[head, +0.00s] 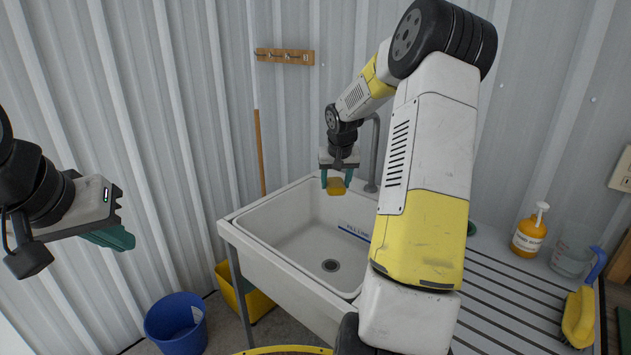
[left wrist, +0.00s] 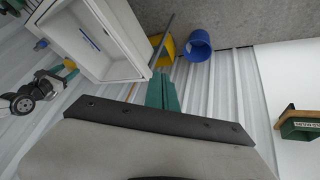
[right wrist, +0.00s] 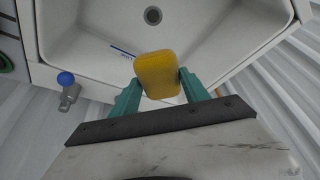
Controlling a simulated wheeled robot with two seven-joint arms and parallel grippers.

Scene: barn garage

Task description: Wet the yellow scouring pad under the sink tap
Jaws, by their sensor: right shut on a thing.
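The yellow scouring pad (head: 336,187) is held between the green fingertips of my right gripper (head: 337,179), above the back part of the white sink (head: 240,222). In the right wrist view the pad (right wrist: 157,74) sits between both fingers (right wrist: 168,88), over the basin. The grey tap pipe (head: 374,150) rises just right of this gripper, partly hidden by my right arm. A blue-knobbed fitting (right wrist: 67,80) shows at the sink's back rim in the right wrist view. No water stream is visible. My left gripper (head: 118,238) is empty, its fingers together (left wrist: 162,92), left of the sink.
A ribbed drainboard (head: 500,290) lies right of the basin, with an orange soap bottle (head: 528,236), a clear jug (head: 570,258) and a yellow-and-blue brush (head: 579,315). A blue bucket (head: 176,325) and yellow bin (head: 257,303) stand on the floor. The basin is empty.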

